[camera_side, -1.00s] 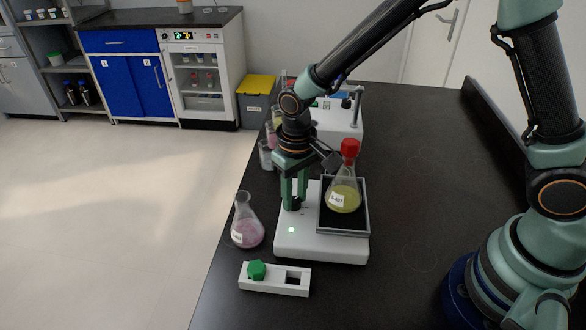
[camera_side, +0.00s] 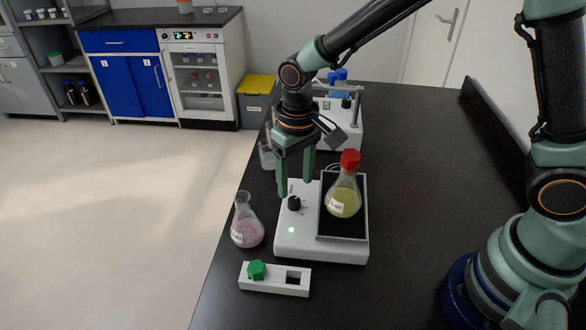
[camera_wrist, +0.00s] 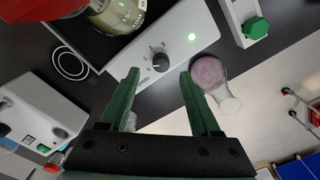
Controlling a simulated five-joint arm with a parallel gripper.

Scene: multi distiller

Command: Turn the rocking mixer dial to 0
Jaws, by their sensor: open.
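The rocking mixer (camera_side: 318,250) is a white box on the black bench, with a green light on its front left. A flask of yellow liquid with a red cap (camera_side: 343,196) stands on the mixer's dark tray (camera_side: 343,233). My gripper (camera_side: 296,189) is open and empty, just above and behind the dial. In the wrist view its green fingertips (camera_wrist: 159,72) stand apart on either side of the dial, not touching it.
A flask of pink liquid (camera_side: 246,231) stands left of the mixer near the bench edge. A white holder with a green cap (camera_side: 257,270) lies in front. Another white device (camera_side: 337,128) and glassware stand behind. The right side of the bench (camera_side: 420,170) is clear.

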